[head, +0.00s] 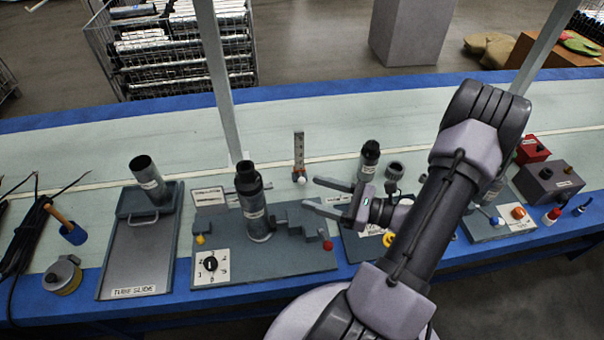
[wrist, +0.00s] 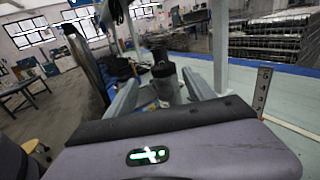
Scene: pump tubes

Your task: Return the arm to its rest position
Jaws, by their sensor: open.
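My gripper (head: 312,193) is open, its two fingers pointing left above the middle of the bench in the head view. Nothing is between its fingertips. In the wrist view the fingers of my gripper (wrist: 160,92) spread apart, with a dark tube (wrist: 166,82) beyond them. That dark tube (head: 252,195) stands upright on a grey station with a black dial, left of my gripper in the head view. Apart from it, my arm reaches across the right part of the bench and hides part of the stations below.
A tube slide tray (head: 135,262) with a short tube (head: 147,175) is at left. Another dark tube (head: 369,160) stands behind my gripper. A ruler post (head: 299,152) stands at the back. Red (head: 532,150) and grey boxes (head: 548,182) are at right. Grey uprights rise from the bench.

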